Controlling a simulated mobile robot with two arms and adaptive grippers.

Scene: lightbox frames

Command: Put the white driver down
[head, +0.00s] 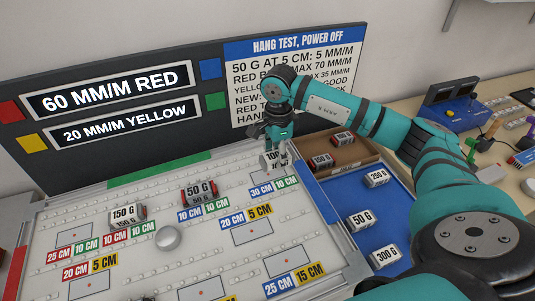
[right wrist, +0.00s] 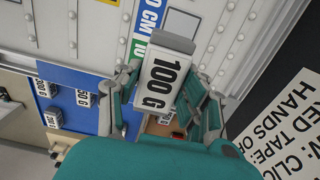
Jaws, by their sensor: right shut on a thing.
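My right gripper (head: 275,140) is shut on a white block marked 100 G (head: 273,161). It holds the block at the back right of the white board (head: 135,260), just behind the 30 CM and 10 CM labels (head: 274,187). In the right wrist view the 100 G block (right wrist: 164,78) sits between the two fingers of the gripper (right wrist: 165,95). I cannot tell whether its base touches the board. I make out no white driver; the only thing in hand is this block. My left gripper is not in view.
Blocks marked 150 G (head: 126,216) and 50 G (head: 199,191) and a round grey disc (head: 168,237) stand on the board. A blue tray (head: 348,195) at the right holds several blocks. A brown tray (head: 365,153) holds two. A dark sign panel (head: 190,125) rises behind.

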